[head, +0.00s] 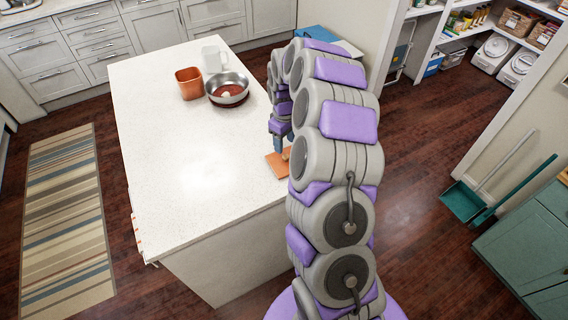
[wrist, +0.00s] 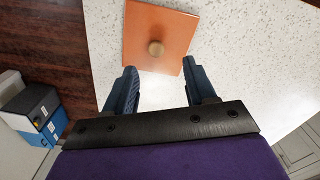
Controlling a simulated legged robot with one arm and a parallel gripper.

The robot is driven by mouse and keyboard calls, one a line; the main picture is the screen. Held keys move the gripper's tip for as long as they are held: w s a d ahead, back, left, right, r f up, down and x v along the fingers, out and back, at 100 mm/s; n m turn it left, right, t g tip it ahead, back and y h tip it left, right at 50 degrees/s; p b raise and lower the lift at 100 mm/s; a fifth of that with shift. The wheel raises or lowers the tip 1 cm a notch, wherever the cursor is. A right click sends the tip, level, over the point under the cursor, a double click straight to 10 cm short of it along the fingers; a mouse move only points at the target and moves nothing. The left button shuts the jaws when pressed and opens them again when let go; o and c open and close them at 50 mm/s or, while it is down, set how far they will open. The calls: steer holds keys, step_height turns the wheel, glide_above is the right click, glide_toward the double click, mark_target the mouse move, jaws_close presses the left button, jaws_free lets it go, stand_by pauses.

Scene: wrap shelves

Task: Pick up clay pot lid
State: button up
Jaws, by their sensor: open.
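The clay pot lid (wrist: 150,27) is a flat, square, orange-brown plate with a small round tan knob (wrist: 156,48) at its middle. It lies on the white speckled countertop near the edge. In the head view the lid (head: 276,167) is partly hidden behind my arm. My gripper (wrist: 157,80) is open and empty in the wrist view, with its two blue fingers apart just short of the lid. The knob lies ahead of the gap between the fingertips. In the head view my gripper (head: 282,145) is above the lid, partly hidden by my arm.
An orange-brown square pot (head: 189,84), a white mug (head: 212,58) and a metal pan (head: 228,90) stand at the counter's far end. The counter's left and middle are clear.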

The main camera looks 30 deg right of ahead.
mark_target(285, 156)
steer(key=shift+f, duration=0.85)
steer(key=shift+d+f, duration=0.5)
steer(key=shift+f, duration=0.3)
steer(key=f, duration=0.1)
steer(key=f+b, duration=0.1)
steer(key=f, duration=0.1)
steer(key=shift+w+f, duration=0.2)
steer(key=shift+f, duration=0.05)
steer(key=shift+a+f, duration=0.3)
steer(key=shift+a, duration=0.05)
steer(key=shift+r, duration=0.1)
steer(key=shift+c, duration=0.3)
steer(key=shift+d, duration=0.3)
steer(key=c, duration=0.6)
steer(key=shift+a, duration=0.2)
jaws_close()
